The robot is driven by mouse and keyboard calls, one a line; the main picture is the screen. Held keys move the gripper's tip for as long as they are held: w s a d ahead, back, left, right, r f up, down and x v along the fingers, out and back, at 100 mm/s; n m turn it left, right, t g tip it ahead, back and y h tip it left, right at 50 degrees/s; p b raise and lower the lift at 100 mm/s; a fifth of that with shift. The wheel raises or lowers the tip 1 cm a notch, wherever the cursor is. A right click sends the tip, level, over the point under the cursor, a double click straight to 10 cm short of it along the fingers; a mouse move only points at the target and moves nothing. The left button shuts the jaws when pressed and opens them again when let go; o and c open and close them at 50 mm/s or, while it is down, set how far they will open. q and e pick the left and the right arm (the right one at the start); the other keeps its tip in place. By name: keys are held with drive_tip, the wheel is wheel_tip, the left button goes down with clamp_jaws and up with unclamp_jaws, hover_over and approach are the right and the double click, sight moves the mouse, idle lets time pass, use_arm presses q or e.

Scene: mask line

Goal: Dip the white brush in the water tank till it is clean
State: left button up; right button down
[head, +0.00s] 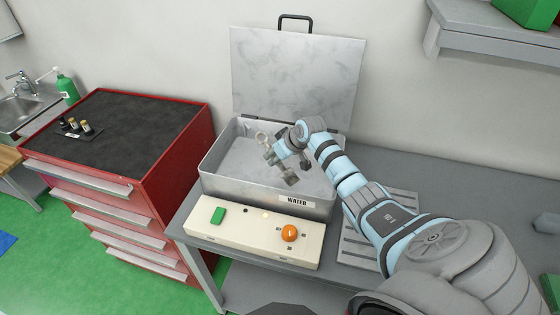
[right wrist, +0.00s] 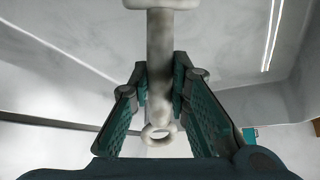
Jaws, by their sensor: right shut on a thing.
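The metal water tank (head: 230,187), labelled WATER, stands open on the grey bench with its lid (head: 292,75) raised behind it. My right gripper (head: 274,158) is over the tank's opening. In the right wrist view, the right gripper (right wrist: 161,85) is shut on the handle of the pale, stained white brush (right wrist: 160,50), with one finger on each side. The handle's ring end points down in that view. The brush head is cut off at the top there, so I cannot tell how clean it is. My left gripper is not in view.
A control box (head: 255,236) with a green button (head: 217,215) and an orange knob (head: 289,233) sits in front of the tank. A red drawer cabinet (head: 180,165) stands to the left, with small bottles on its black top. A wall shelf (head: 490,36) is at upper right.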

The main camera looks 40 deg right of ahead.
wheel_tip(320, 180, up, 2)
drive_tip(key=shift+r+p, duration=0.1)
drive_tip(key=shift+p, duration=0.45)
drive_tip(key=shift+r, duration=0.3)
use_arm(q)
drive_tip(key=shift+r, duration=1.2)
use_arm(e)
wheel_tip(320, 180, up, 12)
idle(0.6)
drive_tip(key=shift+r, duration=2)
